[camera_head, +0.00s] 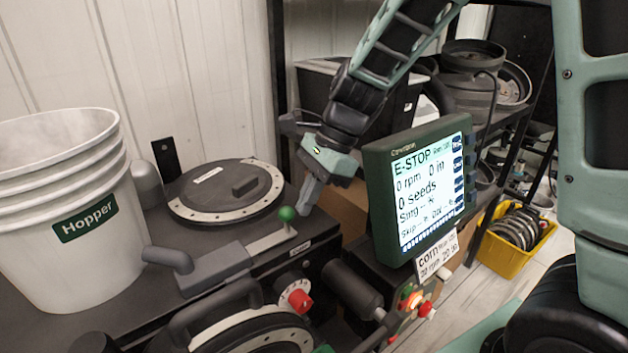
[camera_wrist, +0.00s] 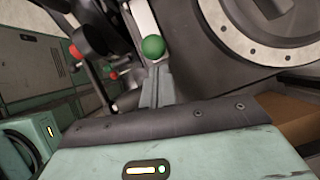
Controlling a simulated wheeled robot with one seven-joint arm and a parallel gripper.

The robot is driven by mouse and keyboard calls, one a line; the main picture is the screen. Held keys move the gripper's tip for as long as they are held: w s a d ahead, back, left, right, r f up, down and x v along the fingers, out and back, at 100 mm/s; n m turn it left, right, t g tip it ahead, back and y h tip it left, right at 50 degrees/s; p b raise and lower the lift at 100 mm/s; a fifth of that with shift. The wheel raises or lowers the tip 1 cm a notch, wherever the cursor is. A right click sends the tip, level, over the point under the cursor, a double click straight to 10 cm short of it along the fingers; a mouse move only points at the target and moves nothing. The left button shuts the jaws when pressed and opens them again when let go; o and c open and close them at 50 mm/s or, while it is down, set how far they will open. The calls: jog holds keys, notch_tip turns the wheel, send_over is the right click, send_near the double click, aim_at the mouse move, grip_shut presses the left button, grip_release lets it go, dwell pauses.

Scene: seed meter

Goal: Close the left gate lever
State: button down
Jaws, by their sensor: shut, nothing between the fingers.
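A lever with a green ball knob (camera_head: 287,214) and a flat pale metal arm (camera_head: 270,240) sits on the grey machine top. In the wrist view the green knob (camera_wrist: 153,47) is just beyond my fingertips. My gripper (camera_head: 306,207) is shut and empty, pointing down beside the knob on its right. The shut fingers also show in the wrist view (camera_wrist: 157,85). I cannot tell whether the fingers touch the knob. No label in view clearly names this lever as the left gate lever.
A round seed disc housing (camera_head: 228,190) lies behind the lever. A white bucket marked Hopper (camera_head: 70,225) stands at left. A monitor showing E-STOP (camera_head: 425,185) stands close to my gripper's right. A red knob (camera_head: 299,300) is on the front. A yellow crate (camera_head: 515,240) is on the floor.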

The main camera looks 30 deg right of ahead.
aim_at(280, 239)
jog(key=shift+f, duration=0.1)
jog(key=a, duration=0.3)
jog(key=s+a+p, duration=0.1)
jog(key=a, duration=0.1)
jog(key=shift+s+a, duration=0.1)
jog(key=shift+a, duration=0.3)
jog(key=shift+p, duration=0.3)
